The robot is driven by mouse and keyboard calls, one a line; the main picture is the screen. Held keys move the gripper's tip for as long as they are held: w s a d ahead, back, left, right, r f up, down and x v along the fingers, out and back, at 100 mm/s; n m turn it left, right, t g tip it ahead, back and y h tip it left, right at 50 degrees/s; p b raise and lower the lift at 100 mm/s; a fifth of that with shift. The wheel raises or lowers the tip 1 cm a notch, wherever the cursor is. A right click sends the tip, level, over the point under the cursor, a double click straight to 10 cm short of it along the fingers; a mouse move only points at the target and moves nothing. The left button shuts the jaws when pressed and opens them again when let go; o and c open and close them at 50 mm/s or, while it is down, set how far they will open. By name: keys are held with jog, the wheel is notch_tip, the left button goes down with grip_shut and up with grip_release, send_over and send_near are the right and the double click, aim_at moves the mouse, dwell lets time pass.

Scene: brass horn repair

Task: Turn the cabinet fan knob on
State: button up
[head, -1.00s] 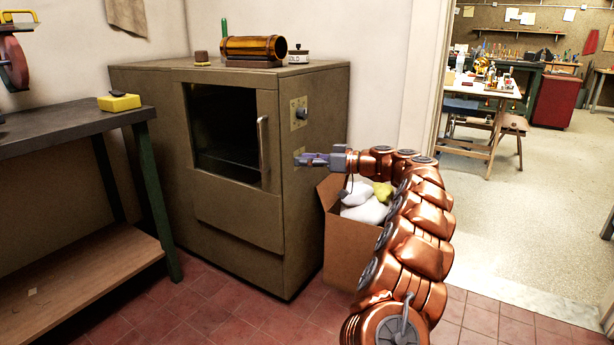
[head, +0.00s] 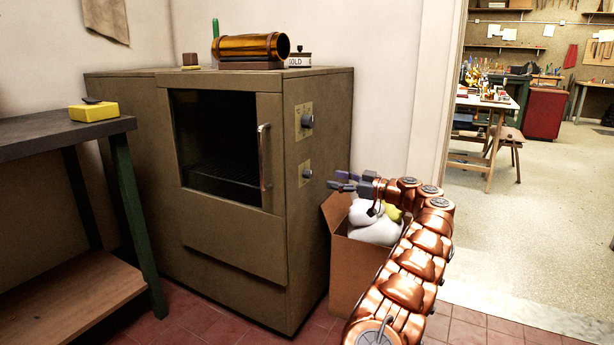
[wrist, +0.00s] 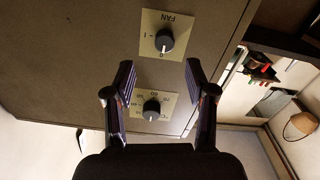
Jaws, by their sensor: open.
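The fan knob (head: 307,173) is the lower of two dark round knobs on the right side of the olive cabinet (head: 235,225). In the wrist view, the fan knob (wrist: 165,41) sits on a pale plate marked FAN, upside down. Its white pointer appears to be at the 0 mark, with a I mark to one side. My gripper (head: 334,181) is open and empty, to the right of the fan knob and apart from it. In the wrist view, my gripper (wrist: 160,69) has its fingers spread, with the knob beyond the tips.
The upper knob (head: 307,121) has its own scaled plate. A cardboard box (head: 352,270) with pale stuffing stands beside the cabinet, below my gripper. A workbench (head: 60,131) stands left; open floor lies right.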

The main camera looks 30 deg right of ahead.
aim_at(311, 175)
jog(key=x, duration=0.3)
jog(key=b+x, duration=0.1)
jog(key=x, duration=0.2)
jog(key=shift+s+a, duration=0.15)
jog(key=shift+a, duration=0.2)
jog(key=shift+b+x, duration=0.3)
jog(key=shift+x, duration=0.75)
jog(key=shift+r, duration=0.1)
jog(key=shift+c, duration=0.2)
grip_shut()
